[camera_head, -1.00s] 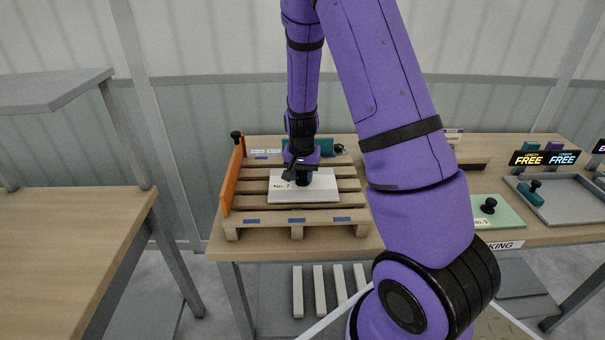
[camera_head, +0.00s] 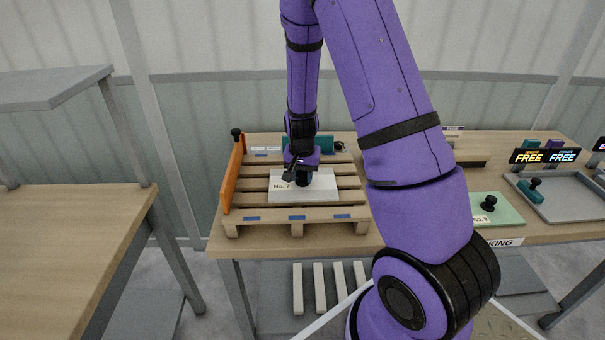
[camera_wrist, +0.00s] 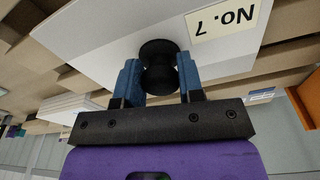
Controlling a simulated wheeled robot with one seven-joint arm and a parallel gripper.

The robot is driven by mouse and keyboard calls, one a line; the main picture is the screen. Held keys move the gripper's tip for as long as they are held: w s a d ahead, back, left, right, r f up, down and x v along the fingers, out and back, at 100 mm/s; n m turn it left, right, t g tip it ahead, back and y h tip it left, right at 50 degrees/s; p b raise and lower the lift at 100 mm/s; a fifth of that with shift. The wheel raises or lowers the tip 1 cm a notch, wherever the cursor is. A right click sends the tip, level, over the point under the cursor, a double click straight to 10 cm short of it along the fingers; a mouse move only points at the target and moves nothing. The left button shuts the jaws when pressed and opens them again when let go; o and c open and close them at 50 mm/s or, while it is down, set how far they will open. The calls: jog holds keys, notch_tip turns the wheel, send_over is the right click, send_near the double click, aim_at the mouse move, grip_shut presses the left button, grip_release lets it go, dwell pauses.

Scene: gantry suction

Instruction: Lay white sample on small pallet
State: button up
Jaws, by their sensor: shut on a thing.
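The white sample (camera_head: 322,189), a flat plate with a "No. 7" label and a black knob, is over the slats of the small wooden pallet (camera_head: 297,216). It looks level; I cannot tell for sure whether its underside touches the slats. My gripper (camera_head: 302,178) is above the plate, shut on its black knob. In the wrist view the blue fingers (camera_wrist: 158,80) are on both sides of the black knob (camera_wrist: 157,52), with the white plate (camera_wrist: 110,40) beyond.
An orange board (camera_head: 233,178) stands along the pallet's left edge. A green plate with a black knob (camera_head: 490,208) lies right of my arm, and a grey tray (camera_head: 575,208) is farther right. A separate wooden table (camera_head: 70,240) is at the left. Bare slats surround the plate.

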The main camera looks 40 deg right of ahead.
jog(key=o, duration=1.2)
jog(key=shift+c, duration=0.2)
jog(key=shift+r, duration=0.15)
jog(key=s+a+r+n+t+y, duration=0.15)
jog(key=s+a+r, duration=0.3)
jog(key=r, duration=0.85)
jog(key=s+a+r+n+t, duration=0.1)
jog(key=s+a+r+n, duration=0.3)
jog(key=r, duration=0.9)
jog(key=s+a+r+n+t, duration=0.1)
jog(key=s+r, duration=0.3)
jog(key=s, duration=0.5)
jog(key=s+a+r+n, duration=0.2)
jog(key=s+a+r, duration=0.1)
jog(key=s, duration=0.5)
jog(key=shift+s+a+r+n+t, duration=0.15)
jog(key=shift+s+r+n+t, duration=0.2)
jog(key=shift+s, duration=0.05)
